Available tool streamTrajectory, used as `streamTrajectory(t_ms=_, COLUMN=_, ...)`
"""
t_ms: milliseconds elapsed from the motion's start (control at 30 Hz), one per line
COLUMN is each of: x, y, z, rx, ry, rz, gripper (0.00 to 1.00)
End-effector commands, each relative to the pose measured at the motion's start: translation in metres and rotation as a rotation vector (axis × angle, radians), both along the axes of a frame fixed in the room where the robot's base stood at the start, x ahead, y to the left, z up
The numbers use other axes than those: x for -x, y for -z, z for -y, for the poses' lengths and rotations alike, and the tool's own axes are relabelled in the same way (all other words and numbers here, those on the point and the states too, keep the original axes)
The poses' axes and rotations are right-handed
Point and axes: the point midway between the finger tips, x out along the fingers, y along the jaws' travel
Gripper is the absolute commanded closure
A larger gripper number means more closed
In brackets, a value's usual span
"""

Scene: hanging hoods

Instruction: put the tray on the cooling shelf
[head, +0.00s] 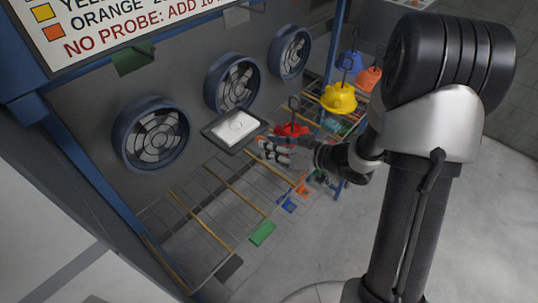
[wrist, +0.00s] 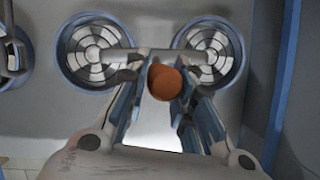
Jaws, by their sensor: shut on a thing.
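The tray (head: 209,133) is a dark rectangular frame with a white sheet-like top bearing a thin circle outline. It is above the wire shelf, near the back wall. My gripper (head: 262,146) is at its right, near side and shut on it. In the wrist view, my fingers (wrist: 162,85) close around a round orange-brown knob-like part (wrist: 165,82), with a white surface (wrist: 155,128) below. The cooling shelf (head: 190,225) is a wire rack divided by several wooden rods. Its exact contact points with the tray are hidden.
Round fans (head: 152,135) line the grey wall behind the shelf. Coloured tags, including a green one (head: 262,233), sit on the shelf's front edge. A yellow hood (head: 339,98), a red one (head: 291,129) and others hang to the right. The left shelf bays look empty.

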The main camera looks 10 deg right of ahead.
Motion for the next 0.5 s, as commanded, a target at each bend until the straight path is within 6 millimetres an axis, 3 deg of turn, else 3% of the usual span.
streamTrajectory(t_ms=500, x=0.000, y=0.123, z=0.000, rx=-0.003, ry=0.002, rz=-0.002, gripper=1.00)
